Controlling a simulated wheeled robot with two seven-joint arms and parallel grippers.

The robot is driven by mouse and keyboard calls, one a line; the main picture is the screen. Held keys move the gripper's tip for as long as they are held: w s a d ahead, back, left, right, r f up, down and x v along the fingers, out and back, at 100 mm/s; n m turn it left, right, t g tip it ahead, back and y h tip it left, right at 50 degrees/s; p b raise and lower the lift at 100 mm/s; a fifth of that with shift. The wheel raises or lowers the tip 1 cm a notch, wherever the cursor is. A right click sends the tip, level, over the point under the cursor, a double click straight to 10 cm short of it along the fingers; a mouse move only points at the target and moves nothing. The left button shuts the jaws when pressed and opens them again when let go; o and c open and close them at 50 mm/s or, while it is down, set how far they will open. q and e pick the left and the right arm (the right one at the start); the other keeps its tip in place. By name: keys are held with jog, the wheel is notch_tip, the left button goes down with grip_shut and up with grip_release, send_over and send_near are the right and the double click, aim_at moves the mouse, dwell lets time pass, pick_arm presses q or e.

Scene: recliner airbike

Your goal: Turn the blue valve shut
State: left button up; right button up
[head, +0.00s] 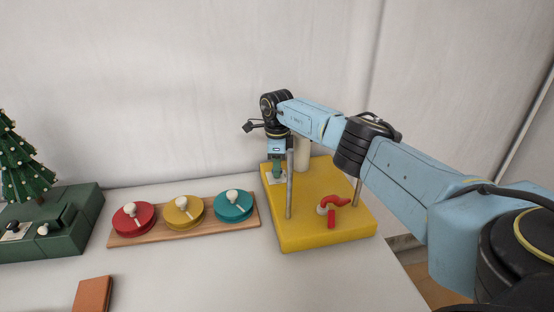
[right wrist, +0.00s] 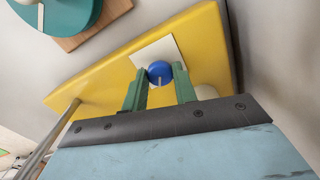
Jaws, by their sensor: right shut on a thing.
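The blue valve (right wrist: 160,73) is a round blue knob with a pale mark, on a white square plate (right wrist: 166,49) at the back left of the yellow base (head: 318,235). My right gripper (right wrist: 160,79) reaches down over the plate, its green fingers on either side of the blue knob and shut on it. In the head view my right gripper (head: 277,172) hides the knob, and only part of the white plate shows. My left gripper is not in view.
A metal post (head: 290,185) stands close in front of my right gripper, with a red valve (head: 331,212) to its right. A wooden board with red, yellow and teal (head: 233,206) discs lies left of the base. A green box (head: 75,222) stands farther left.

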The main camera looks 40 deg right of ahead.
jog(key=m+p, duration=0.3)
jog(key=m, duration=0.5)
jog(key=shift+r, duration=0.1)
jog(key=m+p, duration=0.1)
jog(key=m, duration=0.2)
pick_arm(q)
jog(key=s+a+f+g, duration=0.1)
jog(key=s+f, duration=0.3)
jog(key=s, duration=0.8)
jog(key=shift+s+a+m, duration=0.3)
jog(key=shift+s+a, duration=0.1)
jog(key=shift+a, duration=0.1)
pick_arm(e)
jog(key=shift+m, duration=0.6)
jog(key=o, duration=1)
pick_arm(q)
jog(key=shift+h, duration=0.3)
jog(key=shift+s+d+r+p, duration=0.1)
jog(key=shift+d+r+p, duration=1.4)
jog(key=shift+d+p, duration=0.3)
pick_arm(e)
jog(key=shift+r, duration=6.65)
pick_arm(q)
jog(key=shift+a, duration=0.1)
